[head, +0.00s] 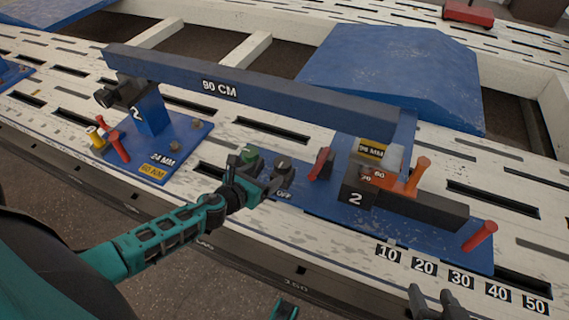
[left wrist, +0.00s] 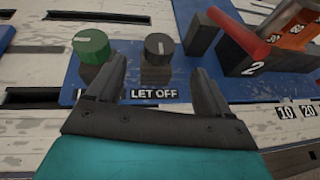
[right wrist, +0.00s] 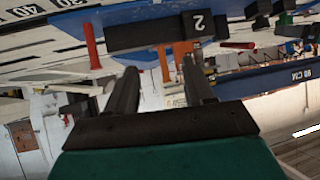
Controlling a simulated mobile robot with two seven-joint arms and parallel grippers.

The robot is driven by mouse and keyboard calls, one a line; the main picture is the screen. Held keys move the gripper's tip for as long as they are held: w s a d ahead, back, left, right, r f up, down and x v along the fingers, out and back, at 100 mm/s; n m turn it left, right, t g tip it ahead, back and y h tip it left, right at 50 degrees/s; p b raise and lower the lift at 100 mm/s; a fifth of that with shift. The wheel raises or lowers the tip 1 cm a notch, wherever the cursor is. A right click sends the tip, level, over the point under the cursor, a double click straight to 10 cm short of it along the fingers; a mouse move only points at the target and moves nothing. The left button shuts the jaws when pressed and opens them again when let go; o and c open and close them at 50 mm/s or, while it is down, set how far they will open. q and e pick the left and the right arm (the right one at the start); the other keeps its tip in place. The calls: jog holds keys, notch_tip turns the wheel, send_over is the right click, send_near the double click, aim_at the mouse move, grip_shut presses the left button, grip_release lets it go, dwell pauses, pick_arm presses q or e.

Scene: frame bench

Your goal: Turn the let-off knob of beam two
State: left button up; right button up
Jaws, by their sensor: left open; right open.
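The let-off knob (left wrist: 158,47) is dark with a pale mark on its top, on a block behind the "LET OFF" label (left wrist: 154,94). It also shows in the head view (head: 283,163), partly behind my gripper. A green knob (left wrist: 90,45) stands to its left. My left gripper (left wrist: 160,68) is open, its fingers to either side of the dark knob's block; I cannot tell whether they touch it. Beam two (head: 250,88) is a long blue bar marked "90 CM". My right gripper (head: 432,290) is open and empty near the number labels at the front edge.
A red lever (head: 320,164) stands right of the knobs. Beyond it is a dark block marked "2" (head: 357,198) with an orange post (head: 418,175) and a red handle (head: 480,236). A blue ramped block (head: 395,75) lies behind the beam.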

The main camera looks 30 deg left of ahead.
aim_at(281, 163)
pick_arm(q)
jog(key=b+x, duration=0.3)
jog(key=x, duration=0.6)
jog(key=shift+f, duration=0.1)
jog(key=shift+w+f+b, duration=0.15)
jog(key=shift+w+b, duration=0.2)
jog(key=shift+w, duration=0.4)
pick_arm(e)
jog(key=shift+w+a+f+y, duration=0.3)
jog(key=shift+a+f, duration=0.4)
jog(key=shift+f, duration=0.15)
pick_arm(q)
jog(key=c, duration=0.7)
jog(key=shift+c, duration=1.3)
pick_arm(e)
jog(key=shift+s+d+f, duration=0.1)
jog(key=shift+d+f, duration=0.1)
